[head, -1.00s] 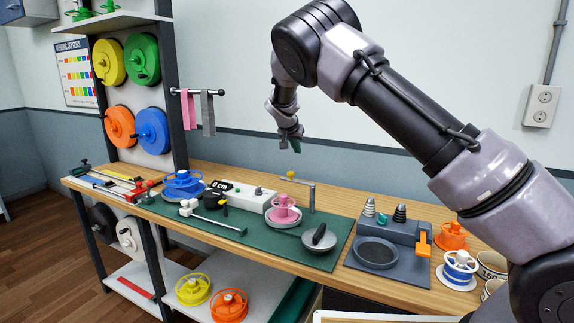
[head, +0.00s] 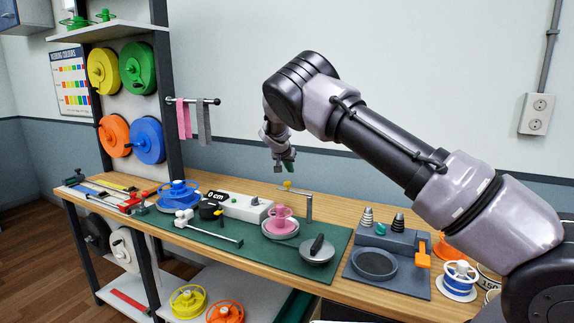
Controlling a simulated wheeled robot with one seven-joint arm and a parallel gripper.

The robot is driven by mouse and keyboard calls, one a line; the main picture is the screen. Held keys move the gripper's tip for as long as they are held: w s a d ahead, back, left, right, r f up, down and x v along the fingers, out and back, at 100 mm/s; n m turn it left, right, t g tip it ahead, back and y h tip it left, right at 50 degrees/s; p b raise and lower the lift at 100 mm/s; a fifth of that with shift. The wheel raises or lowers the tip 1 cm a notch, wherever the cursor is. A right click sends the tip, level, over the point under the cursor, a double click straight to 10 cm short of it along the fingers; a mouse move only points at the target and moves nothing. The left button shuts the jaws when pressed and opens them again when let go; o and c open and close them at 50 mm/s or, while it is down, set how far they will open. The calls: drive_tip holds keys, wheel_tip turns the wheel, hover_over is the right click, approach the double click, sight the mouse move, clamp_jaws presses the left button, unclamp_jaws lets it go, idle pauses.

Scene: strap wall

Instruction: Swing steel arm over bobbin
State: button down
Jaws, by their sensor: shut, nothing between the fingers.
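The steel arm (head: 309,207) is a thin upright post with a short bar reaching left to a yellow knob (head: 287,184) at its end. The pink bobbin (head: 281,222) sits on a round plate on the green mat, in front of and a little left of the post. In the picture the knob is above the bobbin's upper edge; I cannot tell whether the bar is over it or behind it. My gripper (head: 284,169) points down, shut and empty, just above the knob in the picture. A small gap shows between them.
A grey round pad with a black handle (head: 317,248) is right of the bobbin. A white counter box (head: 243,207) and a blue spool (head: 178,194) are to the left. A dark grey tray unit (head: 374,264) is to the right. The green mat (head: 222,228) is partly bare.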

drive_tip(key=shift+s+a+f, duration=0.1)
drive_tip(key=shift+s+f, duration=0.35)
drive_tip(key=shift+f, duration=0.35)
drive_tip(key=shift+s+a+f, duration=0.1)
drive_tip(key=shift+s+f, duration=0.3)
drive_tip(key=shift+f, duration=0.4)
drive_tip(key=shift+s+r, duration=0.1)
